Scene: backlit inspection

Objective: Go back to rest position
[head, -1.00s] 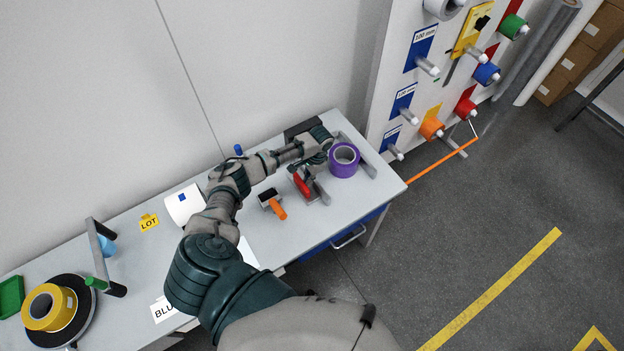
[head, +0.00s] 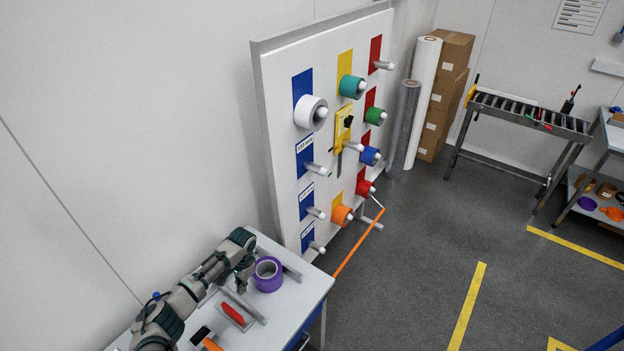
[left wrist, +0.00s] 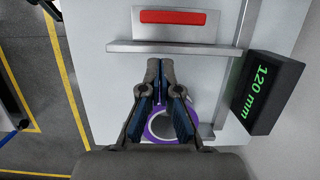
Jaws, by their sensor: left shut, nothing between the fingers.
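My left gripper (head: 243,284) is over the white table (head: 290,318), just left of a purple tape roll (head: 267,275) in the head view. In the left wrist view my left gripper (left wrist: 160,72) has its fingertips together with nothing between them. The purple roll (left wrist: 150,131) shows there behind and between the fingers, partly hidden by them. My right gripper is in neither view.
A dark box (left wrist: 266,92) reads "120 mm". A pegboard (head: 283,160) with several rolls stands behind the table. The floor (head: 400,290) at right is open.

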